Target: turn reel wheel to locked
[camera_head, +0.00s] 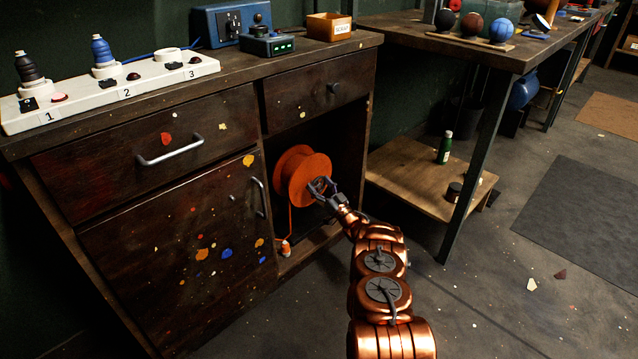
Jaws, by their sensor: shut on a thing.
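The orange reel wheel (295,172) sits in the open compartment on the right side of the dark wooden cabinet. An orange cord runs down from it to a small orange and white end (286,247) at the compartment's front edge. My gripper (320,186) is at the right face of the reel, shut on a part near its hub. The fingers hide most of that part, so its shape and the reel's lock state cannot be told.
The cabinet door (180,255) and drawers are closed. A power strip (110,88) and a blue box (232,22) stand on top. To the right, a low shelf (415,185) bears a green bottle (445,148). The floor at the right has free room.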

